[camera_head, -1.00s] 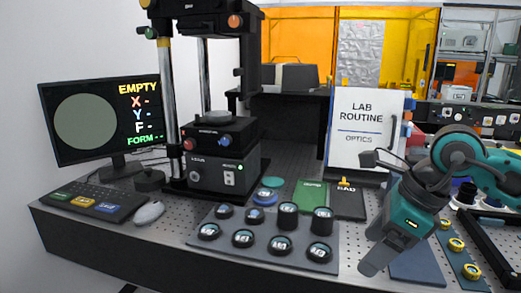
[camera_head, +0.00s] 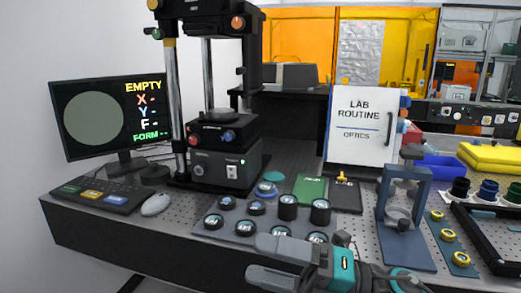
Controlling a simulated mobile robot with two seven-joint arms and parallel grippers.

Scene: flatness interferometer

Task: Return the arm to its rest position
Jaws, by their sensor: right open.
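My right gripper (camera_head: 257,260) is low in the head view, in front of the tray of lens mounts, with its arm coming in from the lower right. Its two grey fingers point left and are spread apart, with nothing between them. The hand and wrist are teal and dark grey. They cover the tray's front right part and some of the bench's front edge. My left arm does not show.
The grey tray (camera_head: 209,237) holds several round black mounts. The interferometer (camera_head: 230,165) stands behind it, its monitor (camera_head: 112,115) reading EMPTY. A blue-grey stand (camera_head: 423,205) is on the right, near a LAB ROUTINE board (camera_head: 362,125) and yellow-ringed parts (camera_head: 448,235).

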